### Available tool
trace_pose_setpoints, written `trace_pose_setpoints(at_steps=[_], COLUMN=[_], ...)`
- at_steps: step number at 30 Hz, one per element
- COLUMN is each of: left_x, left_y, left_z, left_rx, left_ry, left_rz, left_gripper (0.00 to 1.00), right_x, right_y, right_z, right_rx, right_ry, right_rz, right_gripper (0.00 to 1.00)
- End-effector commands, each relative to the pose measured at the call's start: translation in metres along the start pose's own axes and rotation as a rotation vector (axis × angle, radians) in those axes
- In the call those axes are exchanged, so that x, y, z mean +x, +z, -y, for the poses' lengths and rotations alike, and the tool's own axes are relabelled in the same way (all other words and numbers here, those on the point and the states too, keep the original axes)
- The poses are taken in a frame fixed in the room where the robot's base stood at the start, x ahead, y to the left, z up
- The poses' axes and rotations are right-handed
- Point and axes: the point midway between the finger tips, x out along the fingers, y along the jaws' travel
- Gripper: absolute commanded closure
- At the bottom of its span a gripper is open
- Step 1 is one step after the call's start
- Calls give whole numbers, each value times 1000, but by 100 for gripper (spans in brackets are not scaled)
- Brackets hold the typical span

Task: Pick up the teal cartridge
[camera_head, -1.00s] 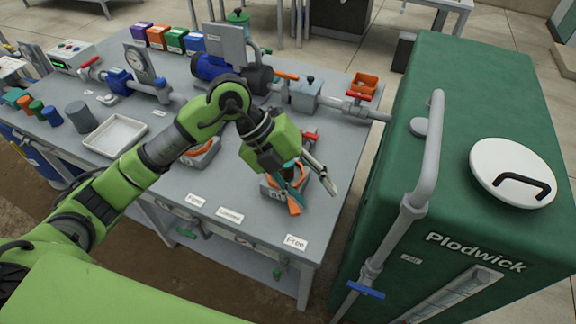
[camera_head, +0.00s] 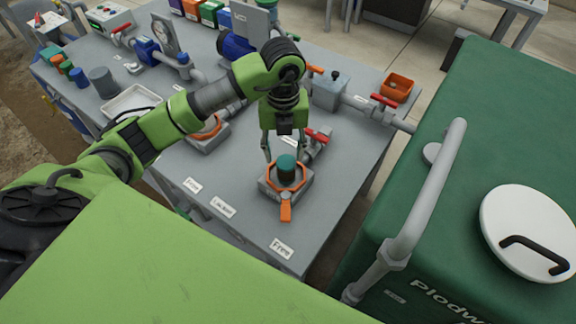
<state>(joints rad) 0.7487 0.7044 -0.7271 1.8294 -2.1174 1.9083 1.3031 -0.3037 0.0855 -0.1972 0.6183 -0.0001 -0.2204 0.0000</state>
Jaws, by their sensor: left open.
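The teal cartridge (camera_head: 287,166) stands upright in a grey holder with an orange clamp ring (camera_head: 271,184), near the table's front right. The ring's orange lever (camera_head: 286,209) points toward the front edge. The cartridge's lower part looks dark, and its base is hidden in the ring. My left gripper (camera_head: 284,152) points down with its fingers apart, at and just behind the cartridge's top. One finger shows on each side; I cannot tell whether they touch it. My right gripper is out of view.
A red-handled valve and pipe (camera_head: 314,139) sit right behind the holder. A second orange-ringed holder (camera_head: 207,133) is to the left, partly under my arm. A white tray (camera_head: 130,101) lies farther left. The large green tank (camera_head: 480,120) stands right of the table (camera_head: 235,180).

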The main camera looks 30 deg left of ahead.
Motion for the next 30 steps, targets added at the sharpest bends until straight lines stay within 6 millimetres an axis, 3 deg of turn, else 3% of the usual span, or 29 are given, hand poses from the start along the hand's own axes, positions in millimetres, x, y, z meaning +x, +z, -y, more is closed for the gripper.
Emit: trace_pose_setpoints(at_steps=[5, 11, 15, 19, 28, 29, 30], left_x=[25, 38, 58, 77, 84, 84, 84], left_y=[0, 0, 0, 1, 2, 2, 2], left_z=[0, 1, 2, 3, 3, 3, 3], left_rx=[1, 1, 0, 1, 3, 3, 3], left_ry=[0, 0, 1, 0, -1, -1, -2], left_rz=[-2, -2, -5, -3, 0, 0, 0], left_gripper=[56, 56, 56, 56, 56, 59, 69], right_x=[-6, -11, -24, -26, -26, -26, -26], right_y=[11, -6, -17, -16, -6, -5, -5], right_z=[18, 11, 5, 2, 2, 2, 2], right_rx=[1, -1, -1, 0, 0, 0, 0], right_ry=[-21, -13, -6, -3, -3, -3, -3], right_rz=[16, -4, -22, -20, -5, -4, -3], right_gripper=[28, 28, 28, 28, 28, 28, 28])
